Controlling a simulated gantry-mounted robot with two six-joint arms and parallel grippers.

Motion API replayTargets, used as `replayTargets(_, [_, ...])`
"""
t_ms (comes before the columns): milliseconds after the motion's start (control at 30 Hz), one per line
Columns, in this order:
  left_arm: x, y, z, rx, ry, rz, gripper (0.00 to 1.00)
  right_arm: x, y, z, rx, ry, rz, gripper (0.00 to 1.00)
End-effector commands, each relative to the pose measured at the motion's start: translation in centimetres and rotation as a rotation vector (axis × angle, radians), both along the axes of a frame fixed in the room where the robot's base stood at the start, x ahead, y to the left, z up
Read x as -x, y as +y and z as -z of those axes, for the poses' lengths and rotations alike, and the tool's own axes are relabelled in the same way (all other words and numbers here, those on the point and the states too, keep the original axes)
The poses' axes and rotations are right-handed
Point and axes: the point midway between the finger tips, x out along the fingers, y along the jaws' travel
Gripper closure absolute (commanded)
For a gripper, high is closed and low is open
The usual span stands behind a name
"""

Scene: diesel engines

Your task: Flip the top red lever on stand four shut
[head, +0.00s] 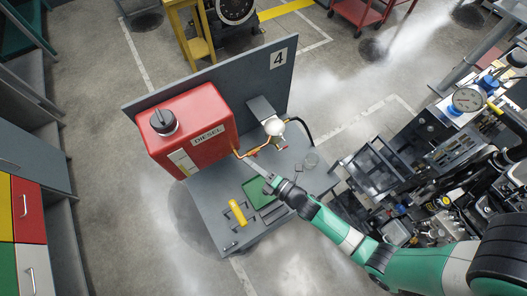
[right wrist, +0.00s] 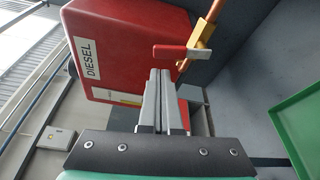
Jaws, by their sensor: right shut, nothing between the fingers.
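Stand four (head: 215,185) is a grey bench with a back panel (head: 272,62) marked 4. A red DIESEL tank (head: 190,125) stands on it, and a copper pipe (head: 240,155) runs from the tank. The red lever (right wrist: 172,52) shows in the right wrist view on a brass fitting of the pipe, its handle pointing left across the pipe. In the head view the red lever (head: 253,153) is tiny. My right gripper (head: 268,178) is shut and empty. Its fingertips (right wrist: 160,72) appear just below the lever handle; I cannot tell whether they touch. My left gripper is not in view.
A green tray (head: 256,192) and a yellow-handled item (head: 237,212) lie on the bench front. A whitish round bowl (head: 274,126) sits right of the pipe, with a black hose (head: 300,125) beside it. An engine (head: 440,175) stands to the right.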

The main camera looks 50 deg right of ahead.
Motion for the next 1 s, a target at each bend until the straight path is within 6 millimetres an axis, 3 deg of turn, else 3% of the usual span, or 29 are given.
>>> replayTargets(33, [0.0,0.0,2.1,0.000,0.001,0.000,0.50,-0.1,0.6,1.3,-0.001,-0.003,-0.004,1.00])
replayTargets(167, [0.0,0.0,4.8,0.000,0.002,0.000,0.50,-0.3,1.7,1.7,-0.003,-0.002,-0.003,1.00])
replayTargets(233, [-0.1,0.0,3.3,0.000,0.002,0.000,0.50,2.0,1.4,0.6,-0.001,0.005,0.001,1.00])
replayTargets(533, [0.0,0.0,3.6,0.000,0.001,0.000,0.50,8.2,1.4,0.2,-0.003,0.004,0.001,1.00])
replayTargets(700, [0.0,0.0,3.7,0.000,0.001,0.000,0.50,9.4,1.4,-0.1,-0.002,0.000,0.001,1.00])
replayTargets(1000, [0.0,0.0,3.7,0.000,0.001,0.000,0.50,9.5,1.4,-0.1,-0.002,0.000,0.000,1.00])
